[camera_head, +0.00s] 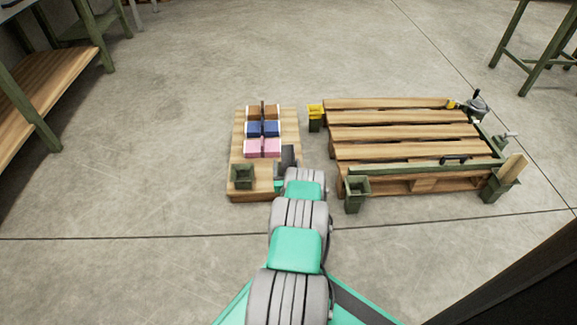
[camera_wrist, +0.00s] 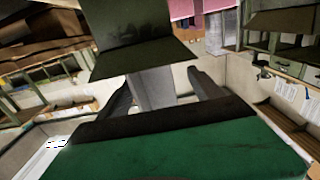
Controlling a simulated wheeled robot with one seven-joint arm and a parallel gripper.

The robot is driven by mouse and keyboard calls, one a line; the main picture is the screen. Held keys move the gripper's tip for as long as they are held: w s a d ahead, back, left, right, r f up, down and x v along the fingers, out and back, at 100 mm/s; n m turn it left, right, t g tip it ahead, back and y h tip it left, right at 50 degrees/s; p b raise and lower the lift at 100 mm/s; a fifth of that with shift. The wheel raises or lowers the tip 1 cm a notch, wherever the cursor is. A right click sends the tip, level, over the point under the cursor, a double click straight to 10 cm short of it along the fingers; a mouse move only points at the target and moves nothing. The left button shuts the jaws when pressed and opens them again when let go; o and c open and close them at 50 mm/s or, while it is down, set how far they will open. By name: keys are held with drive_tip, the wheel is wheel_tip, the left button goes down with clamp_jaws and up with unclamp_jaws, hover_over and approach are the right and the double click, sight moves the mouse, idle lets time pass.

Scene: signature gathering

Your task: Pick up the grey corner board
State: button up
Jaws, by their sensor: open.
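In the wrist view, a pale grey upright piece (camera_wrist: 150,91), which looks like the grey corner board, stands between the two dark fingers of my gripper (camera_wrist: 158,82). The fingers are apart, with a gap showing on the piece's right. Its upper part is hidden behind a dark green-grey angled shape (camera_wrist: 135,58). In the head view my gripper (camera_head: 284,168) is low over the right front of a small wooden platform (camera_head: 262,194). A dark grey upright shape (camera_head: 288,154) shows there; I cannot tell whether it is the board or a finger.
Brown (camera_head: 263,112), blue (camera_head: 255,129) and pink (camera_head: 254,148) pieces sit on the platform behind a green holder (camera_head: 242,176). A slatted pallet (camera_head: 400,133) stands right, with a yellow piece (camera_head: 315,110) and green corner holders (camera_head: 356,192). A narrow floor gap separates platform and pallet.

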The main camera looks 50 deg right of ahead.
sight(288, 158)
drive_tip(key=b+x, duration=0.1)
drive_tip(key=x, duration=0.2)
drive_tip(key=b+x, duration=0.1)
drive_tip(key=shift+s+d+b, duration=0.2)
drive_tip(key=shift+d+b, duration=0.15)
drive_tip(key=shift+d, duration=0.15)
drive_tip(key=shift+w+d+r, duration=0.1)
drive_tip(key=shift+d+r, duration=0.05)
drive_tip(key=c, duration=1.4)
drive_tip(key=shift+c, duration=0.2)
